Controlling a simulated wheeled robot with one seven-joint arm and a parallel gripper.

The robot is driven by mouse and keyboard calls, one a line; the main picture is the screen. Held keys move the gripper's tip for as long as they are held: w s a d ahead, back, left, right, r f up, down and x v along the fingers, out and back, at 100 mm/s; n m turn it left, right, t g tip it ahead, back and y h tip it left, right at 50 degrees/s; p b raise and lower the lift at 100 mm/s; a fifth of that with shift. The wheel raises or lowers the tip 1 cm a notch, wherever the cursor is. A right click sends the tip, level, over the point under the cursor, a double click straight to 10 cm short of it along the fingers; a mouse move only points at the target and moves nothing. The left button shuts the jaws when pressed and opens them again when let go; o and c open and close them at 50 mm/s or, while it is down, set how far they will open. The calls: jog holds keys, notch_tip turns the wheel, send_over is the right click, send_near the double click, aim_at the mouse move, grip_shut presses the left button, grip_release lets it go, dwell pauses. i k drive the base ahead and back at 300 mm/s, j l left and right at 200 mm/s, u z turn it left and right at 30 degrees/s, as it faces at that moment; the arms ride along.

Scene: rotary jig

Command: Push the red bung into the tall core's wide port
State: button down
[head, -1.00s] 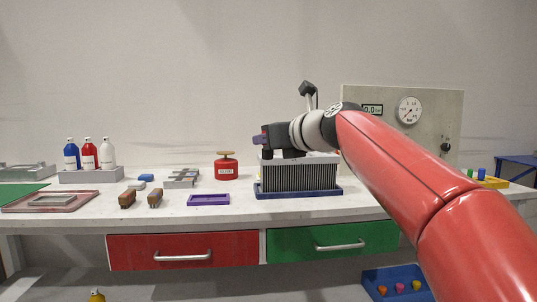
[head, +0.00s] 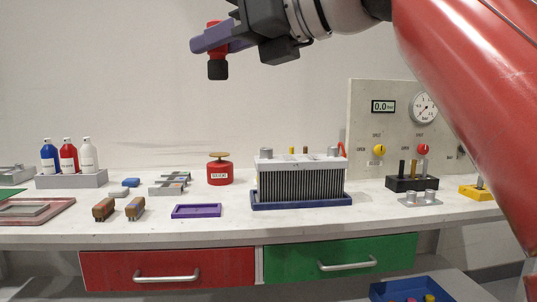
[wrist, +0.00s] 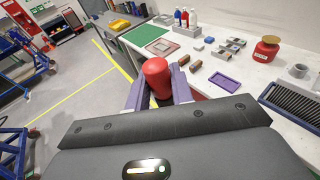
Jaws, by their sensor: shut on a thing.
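My gripper (head: 212,38) is shut on the red bung (head: 217,69), high above the bench. The bung hangs upright between the purple fingers, with a black lower end pointing down. In the wrist view the red end of the bung (wrist: 157,75) shows between the fingers. The core (head: 300,182), a dark finned block with a light top, stands in a blue tray (head: 300,201) to the right of and below my gripper. Grey round ports (head: 266,153) stick up at both ends of its top.
A red canister (head: 220,172), a purple tray (head: 196,211) and two brown blocks (head: 104,209) stand left of the core. A gauge panel (head: 365,120) and a black block with pegs (head: 412,183) are to its right. The air around my gripper is clear.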

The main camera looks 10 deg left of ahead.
aim_at(301, 177)
jog(key=i, duration=1.4)
jog(key=k+l, duration=0.4)
jog(key=k, duration=0.15)
